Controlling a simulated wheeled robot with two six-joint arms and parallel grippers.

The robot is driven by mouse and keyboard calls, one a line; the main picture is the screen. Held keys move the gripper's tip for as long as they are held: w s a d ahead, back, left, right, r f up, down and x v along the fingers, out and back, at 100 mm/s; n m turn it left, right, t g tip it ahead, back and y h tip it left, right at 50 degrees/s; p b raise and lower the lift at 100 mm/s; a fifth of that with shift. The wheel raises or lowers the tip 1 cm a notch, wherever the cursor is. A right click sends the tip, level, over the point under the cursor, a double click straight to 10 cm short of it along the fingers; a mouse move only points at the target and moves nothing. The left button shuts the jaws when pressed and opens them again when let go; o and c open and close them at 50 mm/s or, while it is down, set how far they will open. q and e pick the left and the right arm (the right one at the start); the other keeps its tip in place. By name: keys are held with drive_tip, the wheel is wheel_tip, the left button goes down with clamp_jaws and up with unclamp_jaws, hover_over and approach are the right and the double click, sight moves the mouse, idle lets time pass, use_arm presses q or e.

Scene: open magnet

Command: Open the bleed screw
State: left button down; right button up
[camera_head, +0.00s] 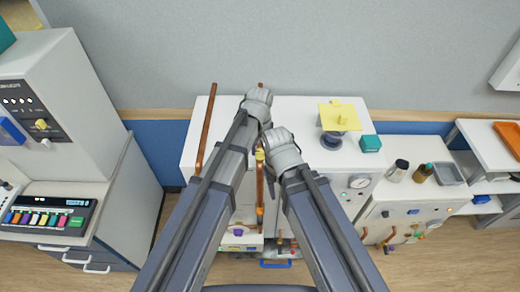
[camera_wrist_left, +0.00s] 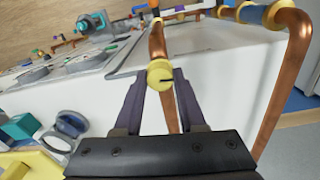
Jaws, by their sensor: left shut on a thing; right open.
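My right gripper (camera_head: 280,148) is open, lower and to the right, near an upright copper pipe (camera_head: 260,190) with a yellow piece. Its fingertips are hidden.
Another copper pipe (camera_head: 205,130) rises at the left of the white cabinet (camera_head: 300,112). A bent copper pipe (camera_wrist_left: 290,80) is close on the right in the left wrist view.

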sight(260, 152)
use_arm(q)
drive_tip(key=shift+s, duration=0.1)
idle(0.3)
drive_tip(key=shift+c, duration=2.4)
unclamp_jaws()
wheel_tip(260, 152, up, 8)
drive_tip(key=p, duration=0.8)
drive_tip(key=shift+f, duration=0.1)
